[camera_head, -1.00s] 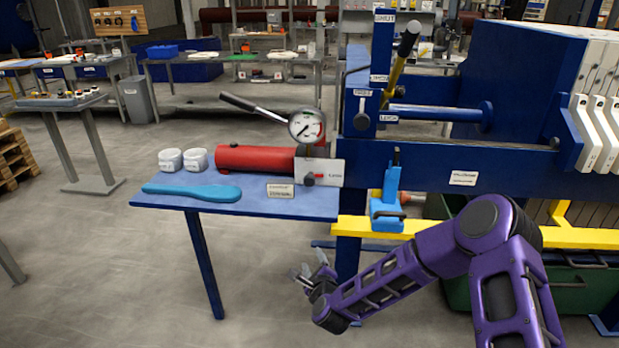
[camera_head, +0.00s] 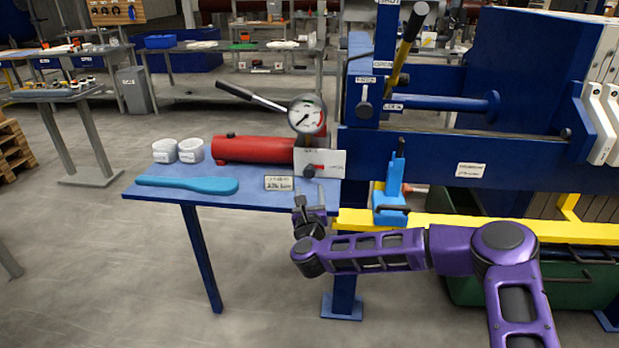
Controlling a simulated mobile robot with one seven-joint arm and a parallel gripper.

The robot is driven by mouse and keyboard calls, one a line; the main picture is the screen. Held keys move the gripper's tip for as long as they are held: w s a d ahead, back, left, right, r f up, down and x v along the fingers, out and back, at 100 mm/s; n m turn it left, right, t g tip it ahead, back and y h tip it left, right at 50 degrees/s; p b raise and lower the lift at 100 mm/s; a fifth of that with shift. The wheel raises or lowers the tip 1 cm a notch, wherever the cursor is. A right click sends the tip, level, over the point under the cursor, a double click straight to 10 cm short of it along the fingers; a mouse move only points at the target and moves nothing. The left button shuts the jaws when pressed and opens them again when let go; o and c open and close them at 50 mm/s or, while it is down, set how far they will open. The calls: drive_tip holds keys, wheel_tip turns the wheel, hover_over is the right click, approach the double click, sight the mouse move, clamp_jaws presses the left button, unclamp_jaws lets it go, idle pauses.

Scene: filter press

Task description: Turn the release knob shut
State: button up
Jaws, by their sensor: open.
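The release knob (camera_head: 309,171) is a small dark and red knob on the white plate (camera_head: 331,164) at the right end of the red pump cylinder (camera_head: 250,149). A round pressure gauge (camera_head: 306,114) stands above it. My gripper (camera_head: 310,194) is open and empty, its fingers pointing up, just below and in front of the knob at the table's front edge. A gap seems to remain between the fingertips and the knob; I cannot tell its depth. Small print on the plate is unreadable.
The blue table (camera_head: 255,200) holds two white tubs (camera_head: 178,151), a light-blue spatula (camera_head: 188,185) and a small label plate (camera_head: 278,183). The pump lever (camera_head: 250,97) slants up left. A blue clamp-like part (camera_head: 392,190) and a yellow rail (camera_head: 455,227) lie to the right.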

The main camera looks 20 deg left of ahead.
sight(310, 174)
drive_tip(key=x, duration=0.8)
drive_tip(key=shift+w+a+f, duration=0.1)
drive_tip(key=shift+w+a, duration=0.05)
drive_tip(key=shift+w, duration=0.1)
clamp_jaws()
